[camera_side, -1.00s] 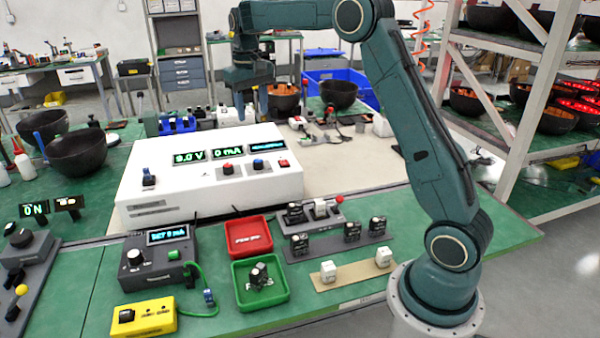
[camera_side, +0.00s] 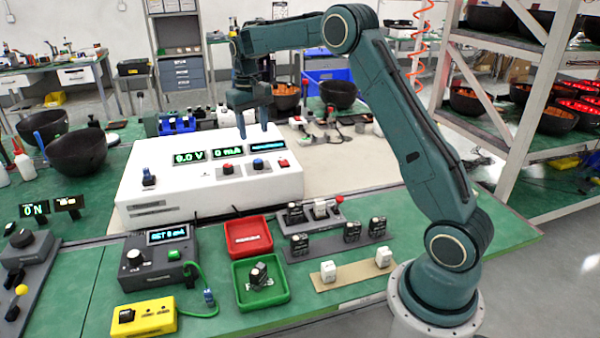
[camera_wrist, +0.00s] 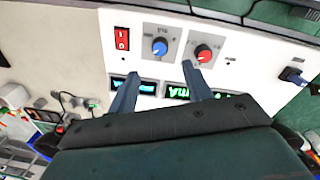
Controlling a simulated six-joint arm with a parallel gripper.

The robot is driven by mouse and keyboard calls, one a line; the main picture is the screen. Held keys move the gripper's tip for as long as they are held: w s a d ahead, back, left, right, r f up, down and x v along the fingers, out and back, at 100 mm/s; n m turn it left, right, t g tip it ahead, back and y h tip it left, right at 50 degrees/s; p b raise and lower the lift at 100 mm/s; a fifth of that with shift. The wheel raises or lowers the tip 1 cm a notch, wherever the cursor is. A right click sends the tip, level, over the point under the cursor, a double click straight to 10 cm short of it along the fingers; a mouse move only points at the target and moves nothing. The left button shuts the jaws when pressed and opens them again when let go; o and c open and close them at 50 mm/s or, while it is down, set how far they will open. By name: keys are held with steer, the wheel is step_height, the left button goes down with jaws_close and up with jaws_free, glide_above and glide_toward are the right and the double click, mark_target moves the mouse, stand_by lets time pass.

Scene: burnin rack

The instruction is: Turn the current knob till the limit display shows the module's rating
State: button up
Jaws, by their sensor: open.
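The white power supply (camera_side: 150,190) has a blue knob (camera_side: 258,164) and a red knob (camera_side: 227,168) on its front; their labels are too small to read, so I cannot tell which is the current knob. Its displays show 9.0 V (camera_side: 189,156) and 0 mA (camera_side: 228,154); a third cyan display (camera_side: 267,146) above the blue knob is unreadable. My gripper (camera_side: 252,130) is open and empty above the supply's back. In the wrist view my gripper's fingers (camera_wrist: 161,70) point towards the blue knob (camera_wrist: 160,46) and the red knob (camera_wrist: 203,53), apart from both.
A red rocker switch (camera_side: 283,163) sits right of the blue knob. A blue-capped lever (camera_side: 148,178) stands at the supply's left. In front are a dark grey box (camera_side: 158,260) with a knob and display, a red tray (camera_side: 248,250) and a green tray (camera_side: 275,297).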

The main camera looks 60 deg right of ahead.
mark_target(258, 161)
steer(key=f, duration=0.9)
steer(key=shift+s+d+f, duration=0.1)
steer(key=shift+d+f, duration=0.15)
steer(key=shift+f, duration=0.05)
steer(key=c, duration=1)
